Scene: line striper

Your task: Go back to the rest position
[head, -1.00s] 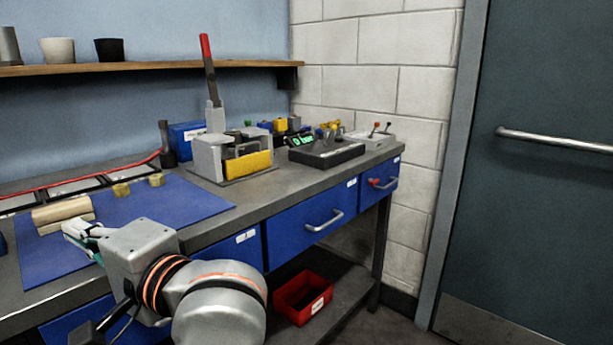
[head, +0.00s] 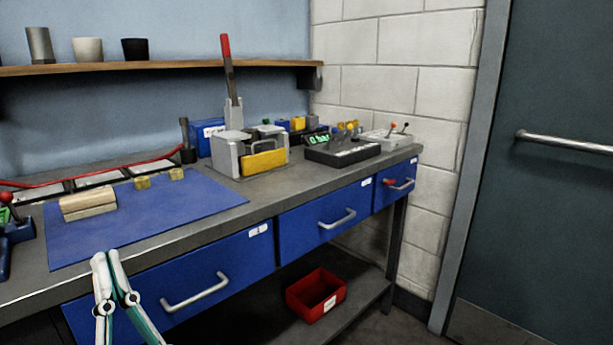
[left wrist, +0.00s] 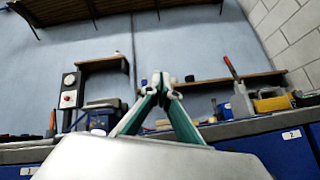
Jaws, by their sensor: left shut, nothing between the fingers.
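My left gripper (head: 106,258) is in the lower left of the head view, pointing up in front of the workbench's drawer fronts. Its white and green fingers meet at the tips, with nothing between them. In the left wrist view the same fingertips (left wrist: 160,82) come together in front of the blue wall and the shelf. My right gripper is in neither view.
The workbench (head: 240,212) holds a blue mat (head: 150,220) with wooden blocks (head: 88,202) and a lever press (head: 228,150). Drawer handles (head: 195,292) stick out near my left gripper. A red bin (head: 316,293) sits on the lower shelf. A door (head: 550,200) stands right.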

